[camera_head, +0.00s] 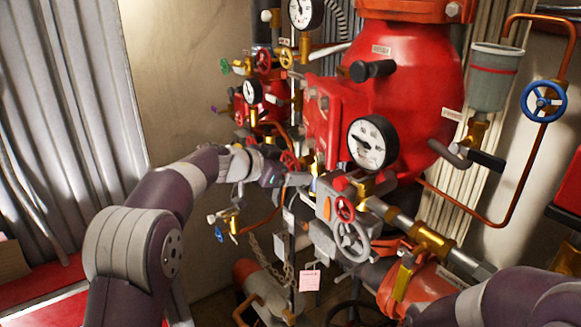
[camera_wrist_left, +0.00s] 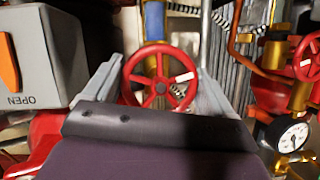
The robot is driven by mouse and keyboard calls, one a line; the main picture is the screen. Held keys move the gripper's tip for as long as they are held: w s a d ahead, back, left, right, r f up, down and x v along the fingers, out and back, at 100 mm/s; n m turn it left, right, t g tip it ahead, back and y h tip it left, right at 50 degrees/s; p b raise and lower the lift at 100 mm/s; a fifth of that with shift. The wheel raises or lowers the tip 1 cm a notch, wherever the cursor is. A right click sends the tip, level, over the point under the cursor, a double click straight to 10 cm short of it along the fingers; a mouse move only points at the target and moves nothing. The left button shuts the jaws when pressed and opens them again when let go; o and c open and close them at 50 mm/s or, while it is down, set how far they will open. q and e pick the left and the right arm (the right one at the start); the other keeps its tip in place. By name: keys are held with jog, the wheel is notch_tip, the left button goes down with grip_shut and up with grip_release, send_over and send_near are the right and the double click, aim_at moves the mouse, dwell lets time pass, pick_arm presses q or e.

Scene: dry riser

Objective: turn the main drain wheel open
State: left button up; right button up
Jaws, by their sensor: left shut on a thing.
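My left gripper (camera_head: 300,179) reaches in among the valves in the head view. In the left wrist view its two pale fingers (camera_wrist_left: 155,88) stand on either side of a red spoked handwheel (camera_wrist_left: 158,62) with a white mark on its rim, and are shut on it. A red handwheel (camera_head: 290,160) shows partly beside the gripper in the head view. No readable label shows which wheel is the main drain. My right arm enters at the lower right; its gripper is out of view.
A grey box (camera_wrist_left: 40,60) with an orange pointer and the word OPEN stands close left of the fingers. A blue wheel (camera_head: 543,101) is farther right.

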pick_arm(q)
jog(key=shift+f, duration=0.15)
jog(key=o, duration=0.8)
jog(key=shift+o, duration=0.2)
jog(key=shift+a, duration=0.1)
jog(key=shift+s+a+b, duration=0.2)
jog(key=shift+a+b, duration=0.1)
jog(key=shift+b, duration=0.05)
jog(key=b+v, duration=0.4)
jog(key=v, duration=0.8)
jog(key=shift+r, duration=0.2)
jog(key=shift+w, duration=0.15)
